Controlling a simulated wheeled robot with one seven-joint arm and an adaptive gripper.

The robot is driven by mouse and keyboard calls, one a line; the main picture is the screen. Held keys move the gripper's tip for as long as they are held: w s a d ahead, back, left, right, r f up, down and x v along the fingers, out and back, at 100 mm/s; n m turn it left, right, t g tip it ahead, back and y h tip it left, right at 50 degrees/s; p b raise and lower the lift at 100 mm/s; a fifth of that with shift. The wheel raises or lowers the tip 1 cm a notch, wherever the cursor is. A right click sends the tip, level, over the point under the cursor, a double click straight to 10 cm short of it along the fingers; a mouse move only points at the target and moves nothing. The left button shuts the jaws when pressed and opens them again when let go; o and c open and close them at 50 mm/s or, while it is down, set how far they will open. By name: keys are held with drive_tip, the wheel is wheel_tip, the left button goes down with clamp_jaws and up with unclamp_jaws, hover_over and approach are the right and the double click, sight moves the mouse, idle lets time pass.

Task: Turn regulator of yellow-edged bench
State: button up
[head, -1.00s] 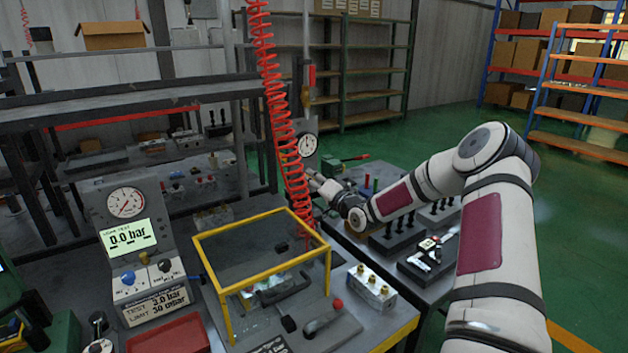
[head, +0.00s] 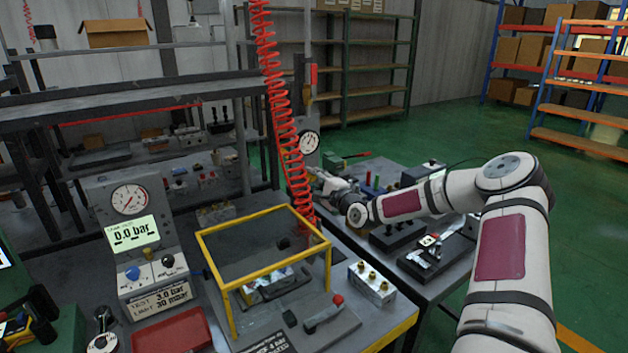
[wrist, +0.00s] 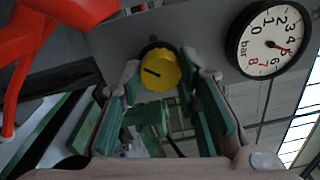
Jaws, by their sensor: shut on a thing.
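The yellow regulator knob (wrist: 160,70) has a dark line on its face and sits on a grey panel in the wrist view. My gripper (wrist: 161,82) has its green-padded fingers on either side of the knob and is shut on it. A round bar gauge (wrist: 270,40) is at upper right, its red needle pointing right. In the head view, the gauge (head: 308,142) stands behind the red coiled hose. My gripper (head: 322,182) is just below it, partly hidden by the hose; the knob cannot be made out there. The yellow-edged bench (head: 395,335) is in front.
The red coiled hose (head: 283,130) hangs close to my gripper; red shapes also fill the wrist view's upper left. A yellow-framed guard (head: 262,222) stands on the bench. A second bench (head: 440,285) with black fixtures lies under my arm. Green floor is open at right.

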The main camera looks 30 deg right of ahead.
drive_tip(key=shift+d+m, duration=0.1)
drive_tip(key=shift+m, duration=0.4)
drive_tip(key=o, duration=1.2)
drive_tip(key=shift+c, duration=0.2)
drive_tip(key=shift+s, duration=0.15)
drive_tip(key=s, duration=1.1)
drive_tip(key=shift+s, duration=0.35)
drive_tip(key=shift+s+d+f, duration=0.1)
drive_tip(key=shift+d+f, duration=0.05)
